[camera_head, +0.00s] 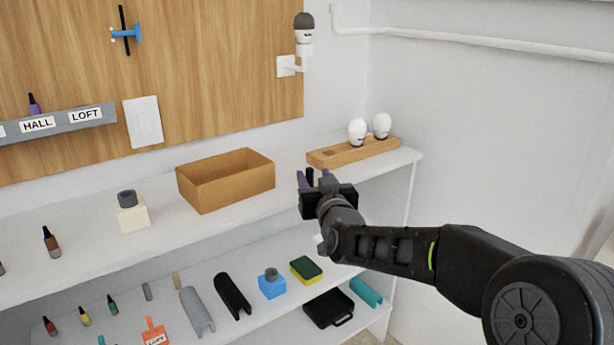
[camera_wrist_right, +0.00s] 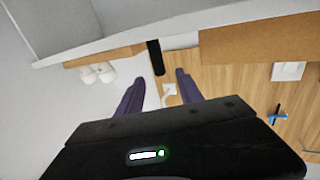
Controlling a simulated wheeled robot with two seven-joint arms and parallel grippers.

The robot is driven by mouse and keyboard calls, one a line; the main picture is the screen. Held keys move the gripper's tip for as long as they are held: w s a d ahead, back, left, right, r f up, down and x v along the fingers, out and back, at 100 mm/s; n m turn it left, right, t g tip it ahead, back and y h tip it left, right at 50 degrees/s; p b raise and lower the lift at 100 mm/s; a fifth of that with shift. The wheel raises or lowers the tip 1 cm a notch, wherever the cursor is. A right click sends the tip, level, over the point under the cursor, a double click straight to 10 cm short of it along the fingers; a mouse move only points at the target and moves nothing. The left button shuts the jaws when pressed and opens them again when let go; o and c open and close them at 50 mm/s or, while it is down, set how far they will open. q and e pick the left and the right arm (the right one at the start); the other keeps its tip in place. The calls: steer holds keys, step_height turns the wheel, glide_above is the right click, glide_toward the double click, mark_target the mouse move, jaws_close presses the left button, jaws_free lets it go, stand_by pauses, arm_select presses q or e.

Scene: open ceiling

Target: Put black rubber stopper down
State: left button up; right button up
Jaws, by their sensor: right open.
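A small black upright piece, which looks like the black rubber stopper (camera_wrist_right: 155,57), stands at the shelf in the right wrist view, which is upside down. It lies ahead of the gap between the purple fingers of my right gripper (camera_wrist_right: 160,78), and no finger visibly closes on it. In the head view a dark bit of it (camera_head: 310,175) shows between the fingertips of my right gripper (camera_head: 314,176), just above the upper shelf. That gripper is open; its body hides the piece's base. My left gripper is out of view.
An open brown box (camera_head: 225,181) stands left of the gripper. A wooden rack (camera_head: 345,154) with two white bulbs is behind it, to the right. A white bottle with a grey cap (camera_head: 131,212) stands further left. The lower shelf (camera_head: 245,328) holds several tools.

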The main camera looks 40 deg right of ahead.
steer(key=shift+r, duration=0.2)
steer(key=shift+x, duration=1.25)
steer(key=shift+f, duration=0.1)
steer(key=shift+p+x, duration=0.35)
steer(key=shift+x, duration=2.3)
jaws_close()
